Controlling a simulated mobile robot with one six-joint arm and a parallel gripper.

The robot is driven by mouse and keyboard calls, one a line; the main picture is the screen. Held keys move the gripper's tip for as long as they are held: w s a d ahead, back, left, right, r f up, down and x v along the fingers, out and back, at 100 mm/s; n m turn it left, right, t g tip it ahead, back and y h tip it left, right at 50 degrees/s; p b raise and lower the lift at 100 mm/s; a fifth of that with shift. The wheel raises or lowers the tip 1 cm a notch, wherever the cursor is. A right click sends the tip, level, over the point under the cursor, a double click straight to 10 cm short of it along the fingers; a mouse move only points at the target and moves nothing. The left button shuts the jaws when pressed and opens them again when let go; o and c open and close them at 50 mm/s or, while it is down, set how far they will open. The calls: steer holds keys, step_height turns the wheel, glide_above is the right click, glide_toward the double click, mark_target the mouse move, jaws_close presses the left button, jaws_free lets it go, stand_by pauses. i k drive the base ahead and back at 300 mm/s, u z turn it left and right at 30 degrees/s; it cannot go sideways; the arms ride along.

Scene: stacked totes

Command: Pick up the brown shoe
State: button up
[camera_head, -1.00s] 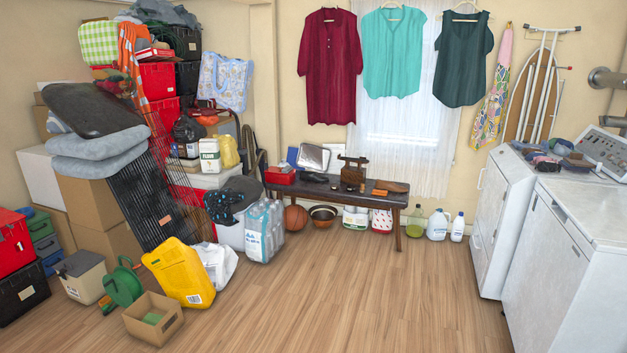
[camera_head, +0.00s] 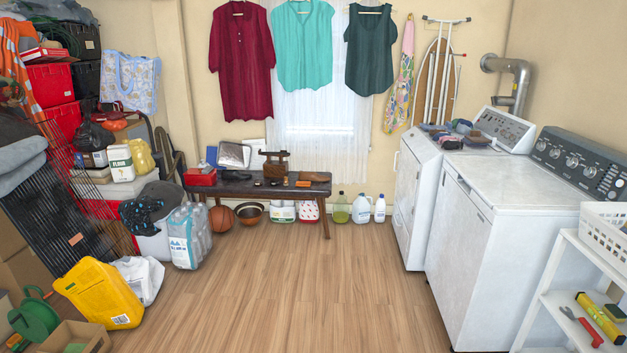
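I cannot make out a brown shoe for certain. Small brown items (camera_head: 304,184) lie at the right of the dark bench (camera_head: 318,190) under the window, too small to identify. A dark, low shape (camera_head: 236,175) lies at the bench's left, also unclear. A small brownish item (camera_head: 480,138) sits among folded cloths on the far white machine. My gripper is not in view.
Wooden floor (camera_head: 290,290) is clear in the middle. White washing machines (camera_head: 500,240) and a white shelf cart (camera_head: 560,275) line the right. Bottles (camera_head: 361,209) stand beside the bench.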

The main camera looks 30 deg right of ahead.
mark_target(303, 175)
steer(key=z, duration=0.25)
steer(key=i, duration=0.6)
steer(key=z, duration=0.5)
steer(key=i, duration=0.8)
steer(key=z, duration=0.4)
steer(key=i, duration=1.55)
steer(key=u, duration=0.4)
steer(key=i, duration=0.75)
steer(key=u, duration=0.85)
steer(key=i, duration=0.95)
steer(key=u, duration=0.45)
